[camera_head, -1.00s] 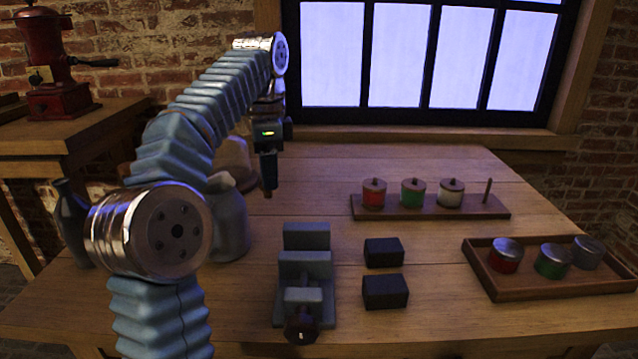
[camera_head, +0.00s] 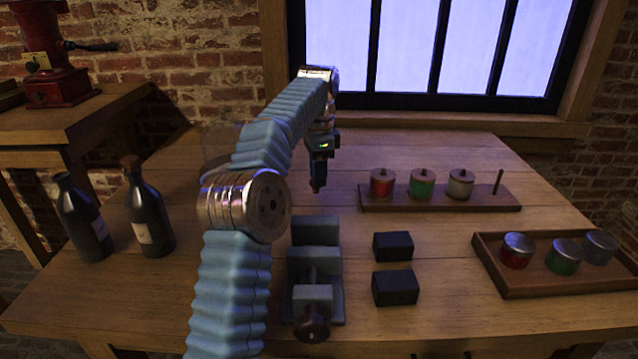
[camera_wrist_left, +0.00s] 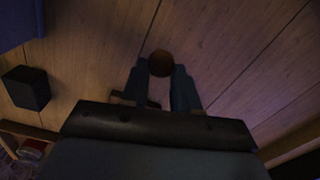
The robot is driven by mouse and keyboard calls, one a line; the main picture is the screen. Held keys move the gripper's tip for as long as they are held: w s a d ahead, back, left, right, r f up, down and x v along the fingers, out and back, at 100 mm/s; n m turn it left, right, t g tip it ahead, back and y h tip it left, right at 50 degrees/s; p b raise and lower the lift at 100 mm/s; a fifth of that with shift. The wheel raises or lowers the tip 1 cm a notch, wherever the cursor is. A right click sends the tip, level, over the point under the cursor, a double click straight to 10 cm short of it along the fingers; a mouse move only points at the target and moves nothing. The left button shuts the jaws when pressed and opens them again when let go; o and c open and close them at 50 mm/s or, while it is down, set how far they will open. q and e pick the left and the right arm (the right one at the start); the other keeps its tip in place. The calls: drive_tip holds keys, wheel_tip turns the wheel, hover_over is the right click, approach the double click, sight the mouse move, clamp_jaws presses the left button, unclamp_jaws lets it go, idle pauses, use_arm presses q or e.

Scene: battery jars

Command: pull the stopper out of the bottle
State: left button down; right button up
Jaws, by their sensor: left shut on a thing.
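Two dark bottles stand upright at the left of the table in the head view. The left bottle (camera_head: 84,222) shows a dark neck and no clear stopper. The other bottle (camera_head: 150,220) has a brown stopper (camera_head: 130,162) in its neck. My left gripper (camera_head: 318,187) is well to the right of both bottles, above the table behind the vise. It is shut on a small round brown thing (camera_wrist_left: 160,63), which looks like a stopper and shows between the fingertips in the wrist view. No bottle shows under it there. My right gripper is not in view.
A grey vise (camera_head: 316,232) and two black blocks (camera_head: 393,246) (camera_head: 395,288) stand at the middle front. A rack (camera_head: 440,203) with jars and a peg is behind right. A tray (camera_head: 560,291) of jars is at the right. My left arm covers the area right of the bottles.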

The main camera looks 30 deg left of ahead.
use_arm(q)
drive_tip(key=shift+w+f, duration=0.15)
drive_tip(key=shift+f, duration=1.6)
drive_tip(key=shift+f, duration=0.1)
drive_tip(key=c, duration=0.8)
unclamp_jaws()
drive_tip(key=shift+c, duration=0.2)
